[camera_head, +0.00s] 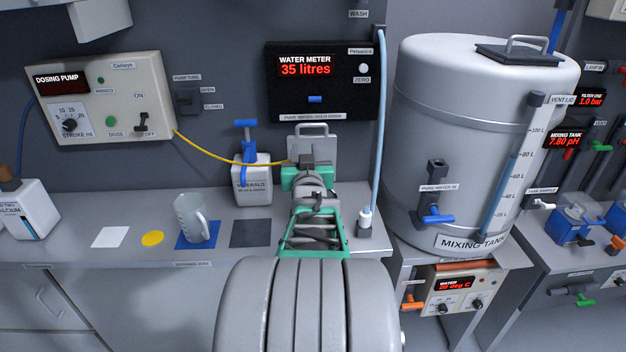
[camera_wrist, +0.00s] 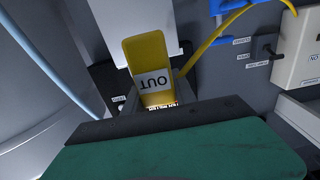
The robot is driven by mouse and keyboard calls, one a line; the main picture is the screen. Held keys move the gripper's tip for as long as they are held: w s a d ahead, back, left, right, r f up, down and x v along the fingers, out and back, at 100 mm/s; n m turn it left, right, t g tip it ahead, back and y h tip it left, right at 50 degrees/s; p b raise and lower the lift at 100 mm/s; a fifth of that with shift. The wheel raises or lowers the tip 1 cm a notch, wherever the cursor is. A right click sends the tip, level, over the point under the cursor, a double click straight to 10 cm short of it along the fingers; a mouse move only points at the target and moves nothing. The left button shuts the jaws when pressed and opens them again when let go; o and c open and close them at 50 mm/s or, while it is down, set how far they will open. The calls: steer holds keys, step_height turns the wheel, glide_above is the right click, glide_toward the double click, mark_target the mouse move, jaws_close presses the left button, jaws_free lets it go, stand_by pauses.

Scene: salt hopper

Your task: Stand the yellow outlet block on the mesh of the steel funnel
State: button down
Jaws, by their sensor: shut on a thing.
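The yellow outlet block (camera_wrist: 148,58) is in the wrist view, with a white label reading OUT upside down. My gripper (camera_wrist: 150,108) is shut on it, and the block sticks out past the dark jaw edge. A yellow tube (camera_wrist: 205,45) runs from the block's side. In the head view my gripper (camera_head: 312,172) is above the back of the bench, and the block is hidden behind it. The yellow tube (camera_head: 225,150) reaches it from the left. I cannot make out the steel funnel or its mesh in either view; my arm covers part of the bench.
A white bottle with a blue top (camera_head: 252,178) stands just left of my gripper. A pale blue hose (camera_head: 379,130) hangs to the right, before the mixing tank (camera_head: 455,150). A mug (camera_head: 190,217) stands on a blue square. The dosing pump (camera_head: 100,98) is on the wall.

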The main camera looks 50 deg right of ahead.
steer(key=shift+w+d+f+b, duration=0.25)
steer(key=shift+d+f+b, duration=0.6)
steer(key=shift+f, duration=0.7)
steer(key=shift+w+d+f+b, duration=0.3)
steer(key=shift+d+f+b, duration=0.2)
steer(key=shift+d+f, duration=0.85)
steer(key=shift+w+d+f+b, duration=0.25)
steer(key=shift+d+f+b, duration=0.45)
steer(key=shift+f, duration=1.05)
steer(key=shift+f, duration=0.2)
steer(key=c, duration=1)
jaws_free()
steer(key=shift+r, duration=0.1)
